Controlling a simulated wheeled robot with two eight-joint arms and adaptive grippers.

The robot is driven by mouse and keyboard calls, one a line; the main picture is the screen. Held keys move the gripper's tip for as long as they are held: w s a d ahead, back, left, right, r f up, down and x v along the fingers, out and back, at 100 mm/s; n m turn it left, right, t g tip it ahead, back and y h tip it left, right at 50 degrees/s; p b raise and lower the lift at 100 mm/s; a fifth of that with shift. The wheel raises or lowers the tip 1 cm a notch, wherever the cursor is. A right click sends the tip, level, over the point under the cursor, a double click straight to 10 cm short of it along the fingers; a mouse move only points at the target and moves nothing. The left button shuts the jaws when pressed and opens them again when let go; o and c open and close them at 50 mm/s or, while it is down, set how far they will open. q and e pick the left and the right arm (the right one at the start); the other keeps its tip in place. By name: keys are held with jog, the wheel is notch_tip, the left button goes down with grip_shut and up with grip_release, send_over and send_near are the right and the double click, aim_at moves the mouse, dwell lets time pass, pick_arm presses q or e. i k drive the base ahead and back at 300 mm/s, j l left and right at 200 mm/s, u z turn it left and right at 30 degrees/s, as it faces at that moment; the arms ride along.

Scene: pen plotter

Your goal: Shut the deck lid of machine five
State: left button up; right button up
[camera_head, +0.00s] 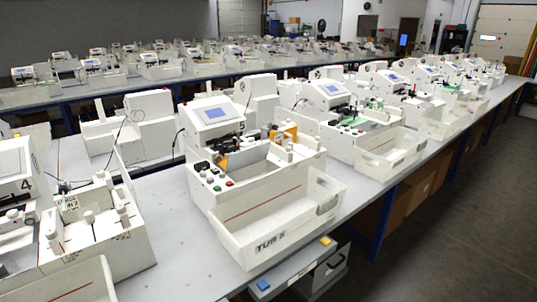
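Machine five (222,188), a white unit marked with a 5, stands on the grey bench in the middle of the view. Its tilted head carries a blue screen (215,113). A pale grey panel (247,156) stands tilted up over the deck and looks like the deck lid; its hinge is too small to make out. An orange part (286,131) shows behind it. Small knobs and a red button (229,184) sit on the left front. A white open tub (290,229) marked TUB 5 is in front of the machine. Neither gripper is in view.
Machine four (14,170) stands at the left, with a white tray-like unit (122,240) beside it. More machines and tubs (391,153) line the bench to the right. The floor at lower right is clear.

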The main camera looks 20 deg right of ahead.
aim_at(249, 156)
jog(key=i+z, duration=0.25)
jog(key=i, duration=0.2)
jog(key=i+z, duration=0.3)
jog(key=i, duration=0.15)
